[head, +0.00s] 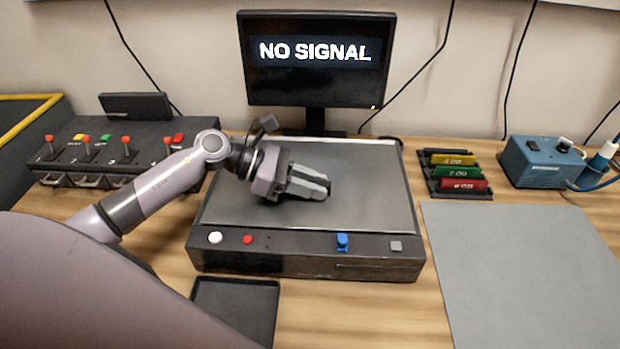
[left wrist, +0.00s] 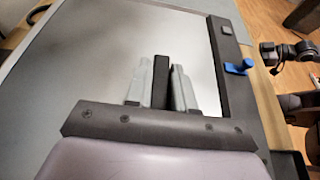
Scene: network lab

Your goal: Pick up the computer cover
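The computer cover (head: 370,197) is a flat grey panel on top of a dark, low computer case (head: 300,262). It also shows in the left wrist view (left wrist: 100,50), and it appears to lie flat on the case. My left gripper (head: 318,188) is over the middle of the cover. In the left wrist view its two grey fingers (left wrist: 161,82) stand close against both sides of a black upright bar (left wrist: 161,78), which looks like the cover's handle. The fingers hide most of this bar in the head view. My right gripper (left wrist: 276,54) shows small at the right edge of the left wrist view.
A blue lever (head: 342,242) and buttons are on the case's front. A monitor (head: 315,60) stands behind. A black tray (head: 236,308) lies in front, a switch box (head: 110,150) left, coloured modules (head: 455,172) and a blue device (head: 540,162) right. A grey mat (head: 530,265) is bare.

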